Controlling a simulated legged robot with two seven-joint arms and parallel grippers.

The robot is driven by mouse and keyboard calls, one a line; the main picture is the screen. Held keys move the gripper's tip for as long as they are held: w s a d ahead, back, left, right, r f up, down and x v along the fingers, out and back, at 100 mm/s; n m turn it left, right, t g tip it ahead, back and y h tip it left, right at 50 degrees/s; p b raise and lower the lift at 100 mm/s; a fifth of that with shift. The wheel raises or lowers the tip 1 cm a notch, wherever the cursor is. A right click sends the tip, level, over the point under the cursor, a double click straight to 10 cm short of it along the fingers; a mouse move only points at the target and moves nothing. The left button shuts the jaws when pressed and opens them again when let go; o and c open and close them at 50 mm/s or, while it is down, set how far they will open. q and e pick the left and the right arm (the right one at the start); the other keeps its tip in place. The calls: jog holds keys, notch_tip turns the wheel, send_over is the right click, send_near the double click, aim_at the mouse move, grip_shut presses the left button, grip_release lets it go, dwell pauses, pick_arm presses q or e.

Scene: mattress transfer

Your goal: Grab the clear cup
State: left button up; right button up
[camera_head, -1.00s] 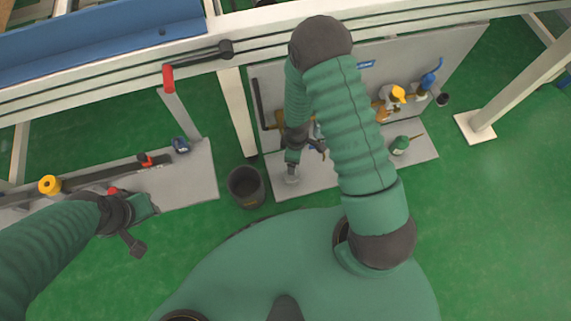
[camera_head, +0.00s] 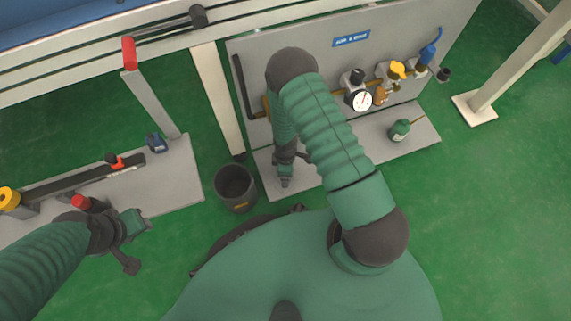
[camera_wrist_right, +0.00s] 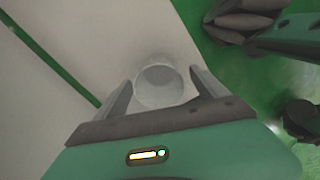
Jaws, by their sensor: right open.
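The clear cup (camera_wrist_right: 160,84) stands on the light grey board in the right wrist view, between the two fingers of my right gripper (camera_wrist_right: 162,92). The fingers are apart, one on each side of the cup, with no clear sign of gripping. In the head view my right gripper (camera_head: 285,180) is low over the grey board, and the cup is hard to make out there. My left gripper (camera_head: 130,225) is at the left, beside the left grey board, away from the cup; its jaws are too small to judge.
A dark bin (camera_head: 235,186) stands left of the grey board (camera_head: 335,175). A green bottle (camera_head: 400,130) is on that board's right part. A panel with a gauge (camera_head: 360,100) and valves rises behind. A left board (camera_head: 160,180) holds tools. Green floor is open at the right.

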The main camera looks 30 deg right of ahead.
notch_tip(320, 180, down, 3)
jog(key=shift+f+b, duration=0.15)
jog(key=shift+b, duration=0.45)
jog(key=shift+r, duration=0.25)
jog(key=c, duration=1.4)
jog(key=shift+r+p, duration=0.15)
jog(key=shift+p, duration=0.2)
jog(key=shift+c, duration=0.2)
